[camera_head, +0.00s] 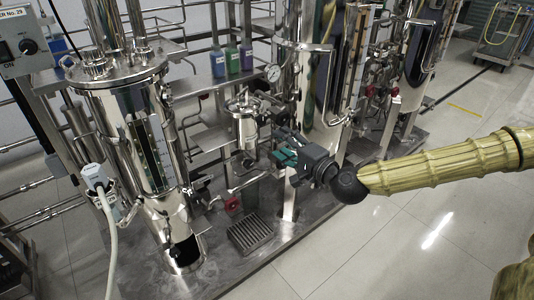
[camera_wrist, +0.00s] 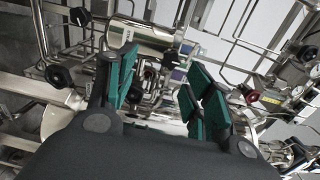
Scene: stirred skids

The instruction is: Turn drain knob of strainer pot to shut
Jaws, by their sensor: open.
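My gripper (camera_head: 284,157) is open and empty in the head view, its teal-padded fingers pointing left. It is close to the right of a small steel pot (camera_head: 245,128) with a lid, which looks like the strainer pot. In the wrist view the two fingers of my gripper (camera_wrist: 160,88) stand well apart, with pipework seen between them. A shiny steel cylinder (camera_wrist: 140,38) lies beyond the fingers, perhaps the same pot. Black knobs show at the upper left, one (camera_wrist: 80,17) above another (camera_wrist: 57,75). I cannot tell which is the drain knob or how it is turned.
A tall steel vessel (camera_head: 150,140) stands left of the pot, and another (camera_head: 318,95) stands behind my gripper. A red valve handle (camera_head: 232,205) and a floor grate (camera_head: 250,233) are below. Thin pipes crowd the skid. The tiled floor at right is open.

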